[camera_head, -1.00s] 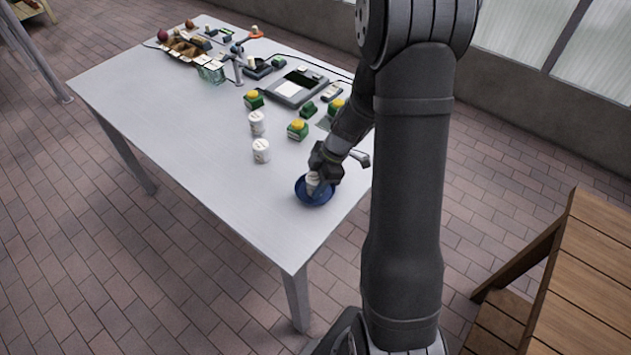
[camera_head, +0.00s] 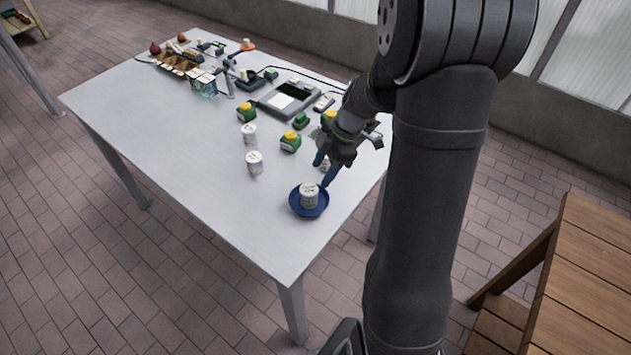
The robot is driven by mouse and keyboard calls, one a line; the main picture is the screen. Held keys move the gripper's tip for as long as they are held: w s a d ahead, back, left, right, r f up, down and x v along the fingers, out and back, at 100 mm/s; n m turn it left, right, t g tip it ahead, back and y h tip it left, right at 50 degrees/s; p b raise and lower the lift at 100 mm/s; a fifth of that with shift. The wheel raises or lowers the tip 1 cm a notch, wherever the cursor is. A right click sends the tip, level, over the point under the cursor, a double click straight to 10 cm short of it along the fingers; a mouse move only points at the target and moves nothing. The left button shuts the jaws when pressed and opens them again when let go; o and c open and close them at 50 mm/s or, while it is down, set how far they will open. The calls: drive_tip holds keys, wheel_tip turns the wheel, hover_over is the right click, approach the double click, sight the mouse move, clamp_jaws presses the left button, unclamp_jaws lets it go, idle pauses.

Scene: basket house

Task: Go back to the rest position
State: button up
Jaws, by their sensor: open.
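My gripper (camera_head: 324,172) is open and empty. It hangs just above and behind a white cup (camera_head: 309,195) with dark print. The cup stands upright in a blue dish (camera_head: 297,208) near the table's front right edge. My arm rises from the bottom of the picture and bends over the right side of the table. It hides part of the table's right edge.
A grey tray device (camera_head: 289,100) is behind. A wooden bench (camera_head: 575,260) is at the right. The table's front left is clear.

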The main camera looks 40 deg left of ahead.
sight(309, 189)
drive_tip(key=shift+v, duration=1.1)
drive_tip(key=x, duration=1.2)
drive_tip(key=shift+f, duration=0.25)
wheel_tip(309, 189, up, 3)
drive_tip(key=shift+f, duration=0.25)
drive_tip(key=shift+r, duration=0.75)
drive_tip(key=shift+f, duration=0.1)
